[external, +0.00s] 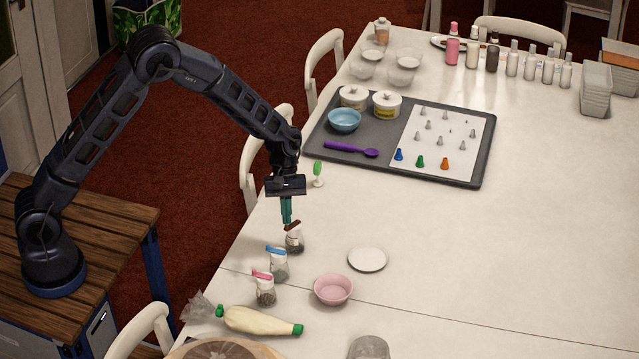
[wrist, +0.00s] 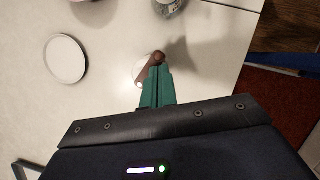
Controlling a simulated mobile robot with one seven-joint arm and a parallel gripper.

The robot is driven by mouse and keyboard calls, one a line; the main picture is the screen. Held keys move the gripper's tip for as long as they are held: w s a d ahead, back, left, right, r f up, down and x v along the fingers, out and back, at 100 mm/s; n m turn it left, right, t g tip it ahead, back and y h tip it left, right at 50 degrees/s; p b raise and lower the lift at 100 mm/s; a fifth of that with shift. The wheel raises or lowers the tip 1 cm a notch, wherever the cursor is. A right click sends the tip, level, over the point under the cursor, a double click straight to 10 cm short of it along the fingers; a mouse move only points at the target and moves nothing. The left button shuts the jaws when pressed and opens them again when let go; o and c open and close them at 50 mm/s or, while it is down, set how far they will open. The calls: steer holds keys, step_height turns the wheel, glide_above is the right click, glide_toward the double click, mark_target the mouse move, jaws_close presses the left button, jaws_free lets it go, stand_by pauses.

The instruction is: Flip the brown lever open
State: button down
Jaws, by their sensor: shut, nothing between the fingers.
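A small glass jar (external: 295,243) with dark contents stands on the white table. Its brown lever lid (external: 292,226) is on top; the brown lever also shows in the wrist view (wrist: 150,65), just beyond my fingertips. My gripper (external: 287,221) points down with its teal fingers together and empty, right at the brown lever. In the wrist view my gripper (wrist: 157,78) partly covers the jar. I cannot tell whether the fingertips touch the lever.
A jar with a blue lid (external: 278,265) and one with a pink lid (external: 264,288) stand nearer the front. A white plate (external: 367,260) and a pink bowl (external: 333,289) lie to the right. A grey tray (external: 330,165) lies behind. The table's left edge is close.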

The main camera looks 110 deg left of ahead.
mark_target(298, 226)
steer(key=shift+w+d+n, duration=0.1)
steer(key=shift+d+n, duration=0.1)
steer(key=shift+n, duration=0.4)
steer(key=shift+w+d+n+t, duration=0.2)
steer(key=shift+n+t, duration=0.2)
steer(key=shift+n, duration=0.4)
steer(key=n, duration=0.1)
steer(key=n+y, duration=0.1)
steer(key=n, duration=0.1)
steer(key=w+n+t, duration=0.1)
steer(key=shift+d+y, duration=0.4)
steer(key=n, duration=0.2)
steer(key=w+n+y, duration=0.1)
steer(key=n, duration=0.1)
steer(key=shift+w+d+n+t+y, duration=0.1)
steer(key=shift+d+n+t+y, duration=0.05)
steer(key=shift+n+t+y, duration=0.2)
steer(key=n, duration=0.2)
steer(key=w+n+y, duration=0.1)
steer(key=n, duration=0.1)
steer(key=shift+w+n+y, duration=0.1)
steer(key=shift+n+y, duration=0.15)
steer(key=shift+a, duration=0.3)
steer(key=shift+s+a, duration=0.4)
steer(key=shift+a, duration=0.15)
